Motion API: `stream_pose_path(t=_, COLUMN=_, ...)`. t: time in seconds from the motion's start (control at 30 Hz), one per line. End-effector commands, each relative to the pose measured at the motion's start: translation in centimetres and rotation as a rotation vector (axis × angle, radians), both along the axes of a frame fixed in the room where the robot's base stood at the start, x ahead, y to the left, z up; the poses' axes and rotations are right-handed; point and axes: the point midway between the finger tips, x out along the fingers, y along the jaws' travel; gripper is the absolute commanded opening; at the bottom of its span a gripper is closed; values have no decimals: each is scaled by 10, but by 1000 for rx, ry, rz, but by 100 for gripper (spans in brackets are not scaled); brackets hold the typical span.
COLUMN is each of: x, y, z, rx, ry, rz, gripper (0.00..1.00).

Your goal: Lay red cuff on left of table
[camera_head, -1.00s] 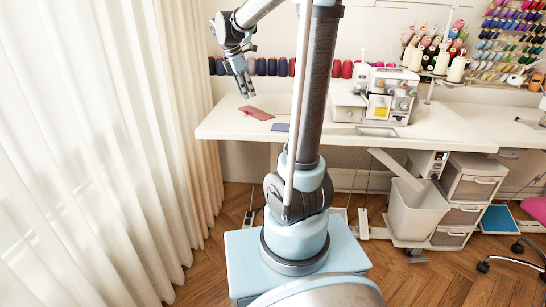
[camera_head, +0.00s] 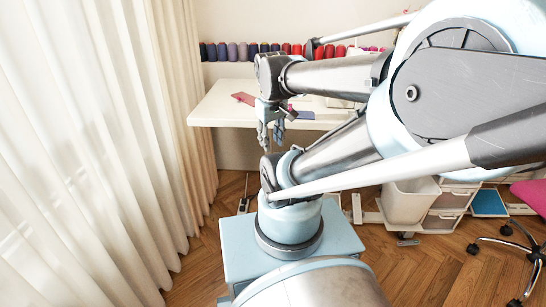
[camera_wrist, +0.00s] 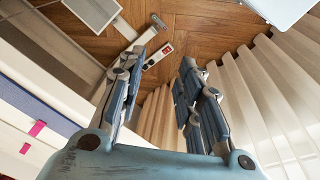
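A flat dark red piece, which looks like the red cuff (camera_head: 243,98), lies on the left part of the white table (camera_head: 213,108) in the head view. My gripper (camera_head: 270,142) hangs fingers down in front of the table's front edge, to the right of the red piece and apart from it. In the wrist view my gripper (camera_wrist: 163,68) has its two fingers spread, with nothing between them. The red piece cannot be made out for sure in the wrist view.
A flat blue piece (camera_head: 305,115) lies on the table to the right of the red one. Thread spools (camera_head: 242,51) line the wall behind. A curtain (camera_head: 100,150) hangs at left. A grey bin (camera_head: 408,203) and a chair (camera_head: 515,245) stand at right. My arm hides much of the table.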

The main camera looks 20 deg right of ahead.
Motion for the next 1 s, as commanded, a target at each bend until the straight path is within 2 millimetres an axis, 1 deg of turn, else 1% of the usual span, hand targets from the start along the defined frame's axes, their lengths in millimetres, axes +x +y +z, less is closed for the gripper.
stream_pose_path(t=0.03, x=-11, y=0, z=-11, rx=21, ry=-6, rz=-56, gripper=33)
stream_pose_path(t=0.1, x=-22, y=1, z=-23, rx=46, ry=-12, rz=-130, gripper=33)
stream_pose_path(t=0.2, x=-32, y=2, z=-35, rx=74, ry=-18, rz=-205, gripper=33)
stream_pose_path(t=0.3, x=-38, y=3, z=-42, rx=89, ry=-21, rz=-249, gripper=33)
stream_pose_path(t=0.87, x=-39, y=3, z=-44, rx=94, ry=-22, rz=-264, gripper=33)
stream_pose_path(t=0.9, x=-33, y=3, z=-48, rx=93, ry=-12, rz=-264, gripper=33)
stream_pose_path(t=1.0, x=-30, y=3, z=-48, rx=92, ry=-10, rz=-265, gripper=33)
